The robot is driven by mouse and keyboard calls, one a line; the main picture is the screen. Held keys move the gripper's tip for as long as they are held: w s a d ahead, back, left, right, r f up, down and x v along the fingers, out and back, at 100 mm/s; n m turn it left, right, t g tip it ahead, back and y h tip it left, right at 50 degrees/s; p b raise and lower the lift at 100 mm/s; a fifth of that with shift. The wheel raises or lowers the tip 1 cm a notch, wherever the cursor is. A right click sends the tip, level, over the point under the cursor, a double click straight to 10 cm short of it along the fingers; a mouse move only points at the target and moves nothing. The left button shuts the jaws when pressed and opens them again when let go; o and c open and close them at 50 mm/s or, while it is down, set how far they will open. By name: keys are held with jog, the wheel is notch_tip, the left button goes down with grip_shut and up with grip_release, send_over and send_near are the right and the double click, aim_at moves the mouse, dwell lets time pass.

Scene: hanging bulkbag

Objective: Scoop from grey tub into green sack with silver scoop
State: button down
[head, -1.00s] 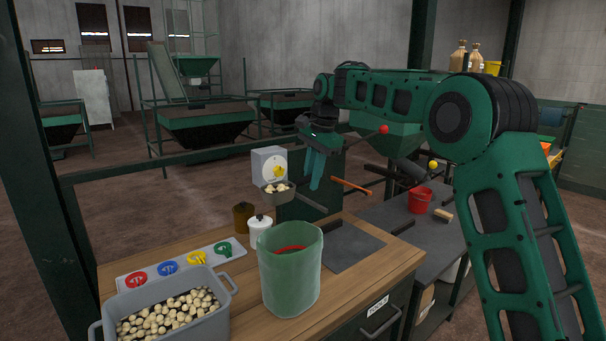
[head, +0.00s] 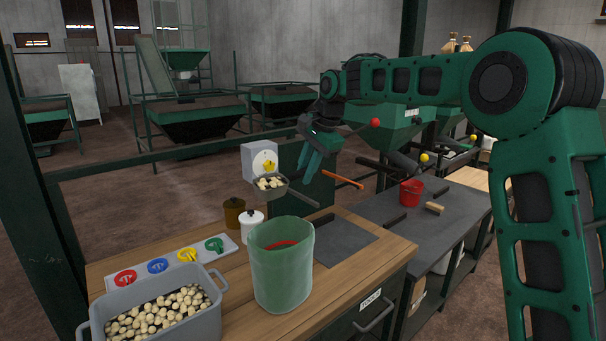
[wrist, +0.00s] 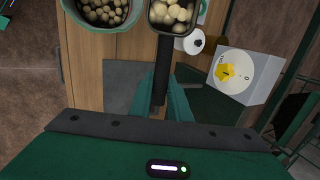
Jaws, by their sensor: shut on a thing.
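My gripper (head: 309,178) is shut on the dark handle of the silver scoop (head: 284,190). The scoop is loaded with cream, round pieces, seems about level, and hangs in the air behind and above the green sack (head: 282,270). In the wrist view the scoop (wrist: 150,28) is just right of the sack's rim (wrist: 68,25), and the handle runs back between my fingers (wrist: 163,98). The sack stands open on the bench; similar pieces lie inside it, and a red patch shows at its inner wall. The grey tub (head: 212,325), front left, holds many pieces.
A white dial box with a yellow knob (head: 260,160) is behind the scoop. A brown jar (head: 234,213) and white jar (head: 251,228) stand behind the sack. A panel of coloured tags (head: 172,262) lies behind the tub. A red bucket (head: 411,193) is on the right table.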

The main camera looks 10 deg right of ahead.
jog(key=s+t+y, duration=0.1)
jog(key=t+y, duration=0.2)
jog(key=t, duration=0.1)
jog(key=s+d+t+y, duration=0.1)
jog(key=t+y, duration=0.2)
jog(key=t, duration=0.1)
jog(key=s+d+f+t+y, duration=0.1)
jog(key=s+t+y, duration=0.1)
jog(key=t, duration=0.3)
jog(key=shift+s+d+f+n+y, duration=0.1)
jog(key=shift+d+n+y, duration=0.25)
jog(key=shift+y, duration=0.55)
dwell(0.9)
jog(key=shift+a, duration=0.1)
